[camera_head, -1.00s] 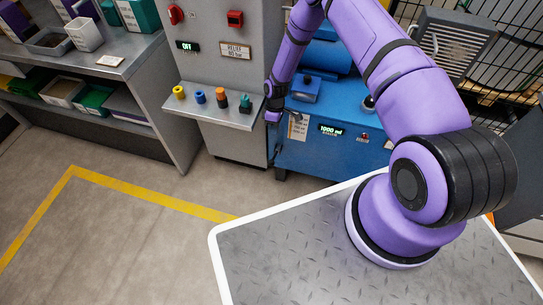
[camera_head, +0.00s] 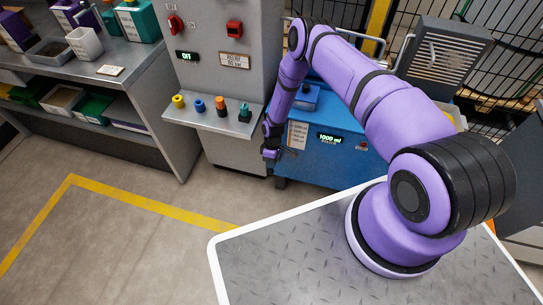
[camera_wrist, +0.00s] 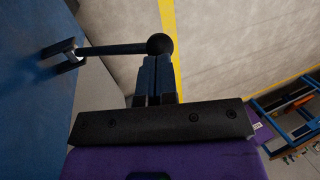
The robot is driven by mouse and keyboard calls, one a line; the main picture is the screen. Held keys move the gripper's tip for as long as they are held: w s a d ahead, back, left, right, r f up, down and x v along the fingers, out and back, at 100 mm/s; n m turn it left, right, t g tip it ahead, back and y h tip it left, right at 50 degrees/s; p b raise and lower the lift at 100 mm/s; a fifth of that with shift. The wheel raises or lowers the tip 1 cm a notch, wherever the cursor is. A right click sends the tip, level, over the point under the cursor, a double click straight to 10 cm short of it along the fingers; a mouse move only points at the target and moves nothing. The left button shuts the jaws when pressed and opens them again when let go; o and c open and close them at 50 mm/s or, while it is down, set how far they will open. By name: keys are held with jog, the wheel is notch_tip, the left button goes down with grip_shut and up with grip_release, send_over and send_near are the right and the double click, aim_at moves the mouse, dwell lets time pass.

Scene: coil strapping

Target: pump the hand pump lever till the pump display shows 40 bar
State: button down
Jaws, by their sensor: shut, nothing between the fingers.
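In the wrist view the hand pump lever is a dark rod (camera_wrist: 110,49) ending in a black ball knob (camera_wrist: 160,44). It runs out from a metal bracket (camera_wrist: 66,51) on the blue unit's side. My gripper (camera_wrist: 155,60) is shut and empty, its fingertips right at the knob. I cannot tell whether they touch. In the head view my gripper (camera_head: 270,153) hangs low at the left front of the blue unit (camera_head: 345,163). The lever cannot be made out there. No bar reading is legible.
A grey cabinet (camera_head: 222,70) with a small display (camera_head: 187,56), red switches and a RELIEF plate stands left of the unit. Its shelf (camera_head: 206,119) holds several coloured plugs. A workbench (camera_head: 110,75) stands further left. Open floor with a yellow line (camera_head: 150,203) lies in front.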

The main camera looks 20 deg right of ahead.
jog(key=shift+s+a+f, duration=0.1)
jog(key=shift+s+f, duration=0.05)
jog(key=shift+f, duration=0.25)
